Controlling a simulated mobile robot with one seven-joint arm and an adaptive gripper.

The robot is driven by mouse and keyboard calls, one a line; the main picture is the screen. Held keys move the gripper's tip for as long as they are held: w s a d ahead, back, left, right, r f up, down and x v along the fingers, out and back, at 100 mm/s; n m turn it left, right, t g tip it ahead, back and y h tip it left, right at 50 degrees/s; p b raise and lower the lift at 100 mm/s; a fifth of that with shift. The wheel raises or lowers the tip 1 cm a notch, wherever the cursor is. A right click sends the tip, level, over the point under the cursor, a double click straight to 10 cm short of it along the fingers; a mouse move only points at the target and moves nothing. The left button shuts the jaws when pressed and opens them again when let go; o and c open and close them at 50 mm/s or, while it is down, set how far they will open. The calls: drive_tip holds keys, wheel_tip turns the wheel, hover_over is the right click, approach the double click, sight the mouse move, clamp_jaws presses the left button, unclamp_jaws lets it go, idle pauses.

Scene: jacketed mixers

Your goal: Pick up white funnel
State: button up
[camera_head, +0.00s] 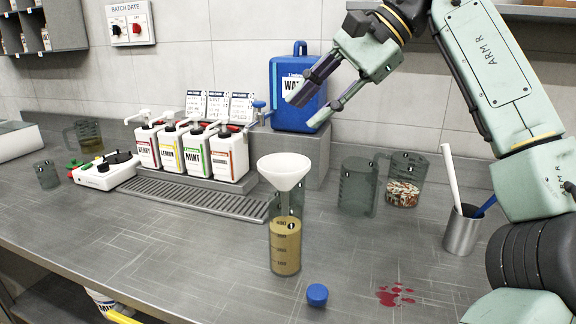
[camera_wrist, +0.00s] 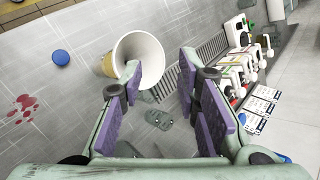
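The white funnel (camera_head: 284,170) sits upright in the mouth of a clear bottle (camera_head: 285,240) that holds a tan liquid with dark graduation marks. In the wrist view the funnel (camera_wrist: 138,58) shows its wide cone just beyond my fingertips, left of the middle. My gripper (camera_head: 306,112) is open and empty, above and behind the funnel in the head view, in front of the blue water container. In the wrist view the purple pads of my gripper (camera_wrist: 157,85) stand apart with the counter visible between them.
A blue cap (camera_head: 317,295) and a red spill (camera_head: 396,294) lie on the counter. Pump bottles (camera_head: 196,150) stand behind a drip grate (camera_head: 190,199). The blue water container (camera_head: 293,85), a clear jug (camera_head: 357,189), a jug of pieces (camera_head: 404,182) and a metal cup (camera_head: 461,233) stand around.

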drive_tip(key=s+d+f+h, duration=0.1)
drive_tip(key=s+d+f, duration=0.1)
drive_tip(key=d, duration=0.3)
drive_tip(key=b, duration=0.2)
approach(286, 185)
drive_tip(key=shift+w+x, duration=0.1)
drive_tip(key=shift+x, duration=1.25)
drive_tip(key=shift+w+x, duration=0.15)
drive_tip(key=shift+x, duration=1.2)
drive_tip(key=shift+c, duration=0.5)
drive_tip(key=shift+r, duration=0.1)
clamp_jaws()
